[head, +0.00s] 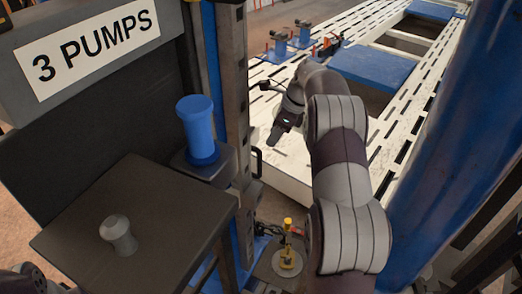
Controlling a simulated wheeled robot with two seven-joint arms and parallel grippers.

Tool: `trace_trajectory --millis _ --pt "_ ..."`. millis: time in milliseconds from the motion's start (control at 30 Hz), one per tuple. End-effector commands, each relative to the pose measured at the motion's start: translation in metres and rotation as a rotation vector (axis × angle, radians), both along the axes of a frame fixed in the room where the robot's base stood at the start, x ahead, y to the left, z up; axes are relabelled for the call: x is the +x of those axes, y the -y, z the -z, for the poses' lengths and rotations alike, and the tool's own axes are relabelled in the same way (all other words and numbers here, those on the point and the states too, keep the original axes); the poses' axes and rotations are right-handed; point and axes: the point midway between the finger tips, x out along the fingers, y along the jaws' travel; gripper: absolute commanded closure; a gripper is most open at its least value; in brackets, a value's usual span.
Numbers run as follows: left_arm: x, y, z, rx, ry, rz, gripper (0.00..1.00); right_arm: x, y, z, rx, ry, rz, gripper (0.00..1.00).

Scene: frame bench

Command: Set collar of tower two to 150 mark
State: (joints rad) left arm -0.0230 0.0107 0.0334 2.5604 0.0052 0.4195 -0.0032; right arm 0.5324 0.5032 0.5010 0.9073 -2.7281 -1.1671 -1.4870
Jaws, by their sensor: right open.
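A tower post (236,90), blue with a dark grey perforated face, stands upright left of centre. A dark block (222,163) sits against this post, with a blue cylinder (200,130) standing on it. I cannot tell whether this block is the collar or which tower this is. No 150 mark is readable. My right gripper (275,136) is open and empty, to the right of the post and apart from it, over the pale slotted frame. My left gripper is not in view.
A pump cart with a "3 PUMPS" sign (88,50) and a grey knob (118,235) fills the left. A large blue column (462,120) stands close at right. A yellow-topped fitting (287,245) is low at centre. The slotted frame bench (335,45) extends behind.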

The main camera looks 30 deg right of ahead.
Motion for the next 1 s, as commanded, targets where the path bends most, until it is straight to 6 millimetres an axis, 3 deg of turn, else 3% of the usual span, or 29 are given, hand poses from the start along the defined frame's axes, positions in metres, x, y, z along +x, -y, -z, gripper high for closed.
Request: trace_trajectory --millis 133,400,767,833,900,933,1000 --pt "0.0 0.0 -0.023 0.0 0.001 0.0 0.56 0.01 -0.012 0.03 0.005 -0.005 0.0 0.56" --pt "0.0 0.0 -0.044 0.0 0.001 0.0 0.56 0.025 -0.027 0.083 0.003 -0.001 0.002 0.56" --pt "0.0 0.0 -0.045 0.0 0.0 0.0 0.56 0.029 -0.029 0.096 0.002 0.002 0.004 0.56" --pt "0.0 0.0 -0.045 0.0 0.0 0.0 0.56 0.029 -0.029 0.095 0.002 0.002 0.004 0.72" --pt "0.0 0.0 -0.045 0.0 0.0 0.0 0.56 0.029 -0.029 0.095 0.002 0.002 0.004 0.95" --pt "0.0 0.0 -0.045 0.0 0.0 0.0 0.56 0.029 -0.029 0.095 0.002 0.002 0.004 1.0" --pt "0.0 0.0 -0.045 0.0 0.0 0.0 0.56 0.029 -0.029 0.095 0.002 0.002 0.004 1.0"
